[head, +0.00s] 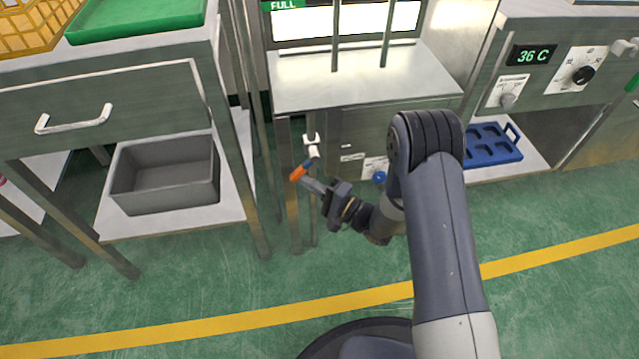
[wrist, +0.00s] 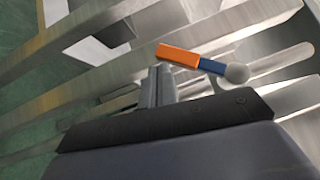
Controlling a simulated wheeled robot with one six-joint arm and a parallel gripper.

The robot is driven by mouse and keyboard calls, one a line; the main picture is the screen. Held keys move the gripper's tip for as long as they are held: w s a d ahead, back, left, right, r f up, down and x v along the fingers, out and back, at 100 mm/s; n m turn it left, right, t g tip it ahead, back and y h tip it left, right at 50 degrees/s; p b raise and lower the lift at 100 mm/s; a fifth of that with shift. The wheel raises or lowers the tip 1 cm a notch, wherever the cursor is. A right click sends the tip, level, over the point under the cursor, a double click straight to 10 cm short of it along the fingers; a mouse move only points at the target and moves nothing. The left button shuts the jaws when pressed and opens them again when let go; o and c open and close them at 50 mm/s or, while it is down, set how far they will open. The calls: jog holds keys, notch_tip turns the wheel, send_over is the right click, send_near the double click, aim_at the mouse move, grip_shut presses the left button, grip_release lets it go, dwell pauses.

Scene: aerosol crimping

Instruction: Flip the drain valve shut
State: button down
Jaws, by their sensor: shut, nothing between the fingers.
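In the wrist view the orange grip (wrist: 178,55) and blue shank (wrist: 210,66) run to a grey round pivot (wrist: 237,73). My gripper (head: 306,183) is shut and empty, its fingertips right beside the orange grip. In the wrist view the shut fingers (wrist: 157,84) lie just below the orange grip; I cannot tell whether they touch it.
Steel legs (head: 292,215) of the machine stand close around the lever. A blue knob (head: 379,177) is to the right. A drawer bench with a grey bin (head: 165,172) stands left. A blue tray (head: 490,146) lies on a shelf at right. The green floor in front is clear.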

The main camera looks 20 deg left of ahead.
jog(key=shift+s+a+m+y, duration=0.4)
jog(key=shift+s+a, duration=0.05)
jog(key=shift+a, duration=0.15)
jog(key=shift+m+t+y, duration=0.6)
jog(key=shift+m, duration=0.3)
jog(key=shift+s+a+r+b, duration=0.3)
jog(key=shift+a+r, duration=0.25)
jog(key=shift+r, duration=0.15)
jog(key=shift+s+a+r+b, duration=0.15)
jog(key=shift+s+a+r, duration=0.2)
jog(key=shift+a+r, duration=0.3)
jog(key=shift+s+a+r+b, duration=0.3)
jog(key=shift+a+r, duration=0.2)
jog(key=shift+r, duration=0.2)
notch_tip(320, 180, down, 5)
jog(key=b, duration=0.4)
jog(key=shift+w+d+r, duration=0.1)
jog(key=shift+r, duration=0.05)
jog(key=s+d+f+p, duration=0.2)
jog(key=s+d+f, duration=0.2)
jog(key=s+f, duration=0.1)
jog(key=shift+s+d+f, duration=0.2)
jog(key=shift+s+f, duration=0.15)
jog(key=shift+f, duration=0.3)
